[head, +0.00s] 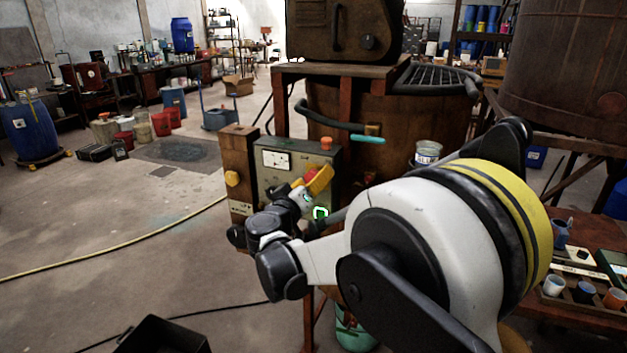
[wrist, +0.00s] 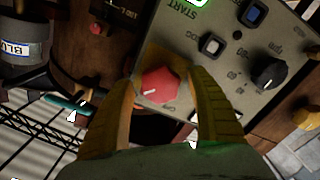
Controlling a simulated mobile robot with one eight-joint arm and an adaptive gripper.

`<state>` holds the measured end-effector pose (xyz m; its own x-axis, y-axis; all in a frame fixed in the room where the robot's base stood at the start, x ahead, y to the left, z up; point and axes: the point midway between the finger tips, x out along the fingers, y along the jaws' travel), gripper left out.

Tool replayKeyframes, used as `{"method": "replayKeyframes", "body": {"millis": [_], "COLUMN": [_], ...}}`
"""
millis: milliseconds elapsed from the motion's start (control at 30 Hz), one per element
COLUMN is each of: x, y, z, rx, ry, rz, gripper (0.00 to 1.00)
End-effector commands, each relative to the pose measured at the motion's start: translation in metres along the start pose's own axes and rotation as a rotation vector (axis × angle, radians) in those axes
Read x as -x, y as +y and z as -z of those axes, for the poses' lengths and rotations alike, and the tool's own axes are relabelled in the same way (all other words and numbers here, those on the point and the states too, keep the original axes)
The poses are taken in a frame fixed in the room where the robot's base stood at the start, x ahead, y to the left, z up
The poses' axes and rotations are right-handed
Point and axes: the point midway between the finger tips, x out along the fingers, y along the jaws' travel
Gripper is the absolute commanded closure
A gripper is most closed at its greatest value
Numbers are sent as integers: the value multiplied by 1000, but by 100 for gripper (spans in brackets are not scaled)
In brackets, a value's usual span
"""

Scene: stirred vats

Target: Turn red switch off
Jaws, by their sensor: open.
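The red switch (wrist: 160,86) is a faceted red knob on the grey control panel (wrist: 215,80), with a white mark on its left side in the wrist view. My gripper (wrist: 163,80) is open, with one yellow finger on each side of the knob. Small gaps seem to show, but I cannot tell whether either finger touches it. In the head view my gripper (head: 318,182) is at the front of the panel (head: 292,160), and a bit of red shows beside its yellow finger.
The panel also carries a black dial (wrist: 269,73), a white button (wrist: 211,45) and a blue button (wrist: 254,14). A rusty vat (head: 440,120) stands behind, with a teal-handled lever (head: 368,139).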

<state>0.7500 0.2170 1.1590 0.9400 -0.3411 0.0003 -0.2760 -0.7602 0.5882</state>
Motion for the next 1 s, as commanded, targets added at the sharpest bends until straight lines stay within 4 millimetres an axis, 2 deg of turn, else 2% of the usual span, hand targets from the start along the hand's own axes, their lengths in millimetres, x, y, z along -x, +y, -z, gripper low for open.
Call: {"method": "replayKeyframes", "body": {"millis": [33,100,200,633,1000], "x": [0,0,0,0,0], "y": [0,0,0,0,0], "z": [0,0,0,0,0], "rx": [0,0,0,72,364], "ry": [0,0,0,0,0], "rz": [0,0,0,0,0], "gripper": [39,60,87,88,88]}}
